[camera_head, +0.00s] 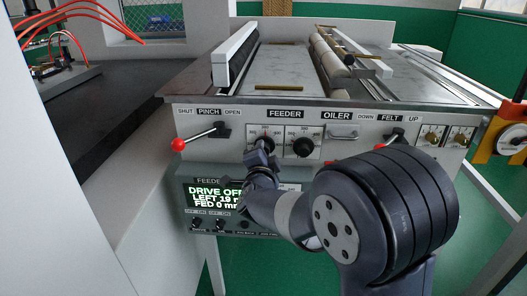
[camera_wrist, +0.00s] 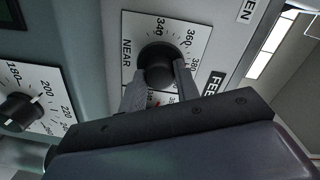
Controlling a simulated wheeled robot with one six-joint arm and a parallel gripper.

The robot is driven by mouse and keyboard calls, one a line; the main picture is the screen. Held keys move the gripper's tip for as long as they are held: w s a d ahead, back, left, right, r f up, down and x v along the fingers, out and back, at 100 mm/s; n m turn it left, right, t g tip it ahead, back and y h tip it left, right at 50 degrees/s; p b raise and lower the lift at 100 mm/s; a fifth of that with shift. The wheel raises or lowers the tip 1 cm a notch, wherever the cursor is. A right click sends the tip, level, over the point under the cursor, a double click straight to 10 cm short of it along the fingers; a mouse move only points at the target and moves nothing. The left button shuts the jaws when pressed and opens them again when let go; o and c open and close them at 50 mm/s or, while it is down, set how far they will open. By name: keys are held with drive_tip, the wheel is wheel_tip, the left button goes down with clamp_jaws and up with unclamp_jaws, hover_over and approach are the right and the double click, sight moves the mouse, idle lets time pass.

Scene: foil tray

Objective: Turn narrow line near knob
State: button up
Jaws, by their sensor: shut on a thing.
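The near knob (camera_wrist: 158,62) is a round black knob on a white dial plate (camera_wrist: 192,30) marked NEAR, with numbers such as 340 and 360 around it. My gripper (camera_wrist: 160,82) is shut on this knob, one finger on each side. A small red mark shows on the plate between the fingers; the knob's pointer line cannot be made out. In the head view my gripper (camera_head: 261,152) reaches the left dial below the FEEDER label, covering its lower part. The near knob (camera_head: 262,143) is partly hidden there.
A second black knob (camera_head: 303,147) sits just right on its own dial. A red-tipped pinch lever (camera_head: 178,145) is to the left. The display (camera_head: 215,198) below reads DRIVE OFF, partly hidden by my arm.

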idle(0.3)
drive_tip(key=o, duration=1)
drive_tip(key=s, duration=1)
drive_tip(key=shift+s+a+r, duration=0.15)
drive_tip(key=shift+s+r, duration=0.05)
drive_tip(key=shift+s, duration=0.2)
drive_tip(key=shift+w, duration=0.1)
drive_tip(key=w, duration=1)
drive_tip(key=shift+w+f, duration=0.2)
drive_tip(key=shift+w, duration=0.2)
drive_tip(key=shift+s, duration=0.1)
